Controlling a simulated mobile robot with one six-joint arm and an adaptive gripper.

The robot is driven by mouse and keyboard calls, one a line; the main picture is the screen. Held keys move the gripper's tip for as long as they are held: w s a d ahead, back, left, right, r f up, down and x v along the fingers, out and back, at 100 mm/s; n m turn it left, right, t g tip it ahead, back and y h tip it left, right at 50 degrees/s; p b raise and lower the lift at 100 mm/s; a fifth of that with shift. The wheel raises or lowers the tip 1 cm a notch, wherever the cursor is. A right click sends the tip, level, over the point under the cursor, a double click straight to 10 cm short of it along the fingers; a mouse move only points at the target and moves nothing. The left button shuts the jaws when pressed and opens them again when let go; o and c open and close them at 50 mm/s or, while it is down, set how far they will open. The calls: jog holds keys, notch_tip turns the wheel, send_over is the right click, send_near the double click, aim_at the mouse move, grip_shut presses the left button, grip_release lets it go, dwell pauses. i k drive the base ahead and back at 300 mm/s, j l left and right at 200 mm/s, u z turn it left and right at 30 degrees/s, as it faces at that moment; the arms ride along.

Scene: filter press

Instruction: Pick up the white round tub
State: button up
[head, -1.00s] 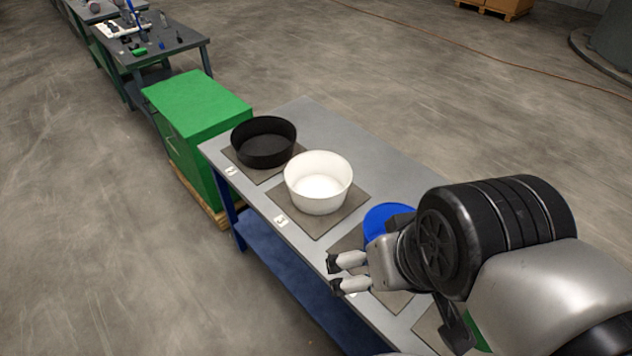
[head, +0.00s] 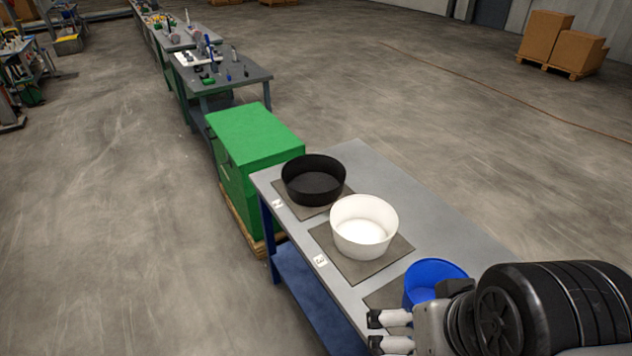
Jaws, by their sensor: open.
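The white round tub (head: 364,228) stands upright on a grey-brown mat on the grey table (head: 420,205). It looks empty, and its whole rim shows. My gripper (head: 372,333) is at the lower right, nearer to me than the tub and apart from it. Its two fingers are spread, point left and hold nothing. A blue tub (head: 434,275) stands just beyond my gripper, partly hidden by it.
A black round tub (head: 313,182) stands on its own mat just behind the white one. A number card (head: 320,260) lies at the table's left edge. A green box (head: 255,145) on a pallet adjoins the table's far end.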

aim_at(363, 226)
jog(key=i+j, duration=0.3)
jog(key=i+j+z, duration=0.15)
jog(key=j, duration=0.3)
jog(key=i+j, duration=0.4)
jog(key=i+j+z, duration=0.15)
jog(key=j, duration=0.25)
jog(key=i, duration=0.1)
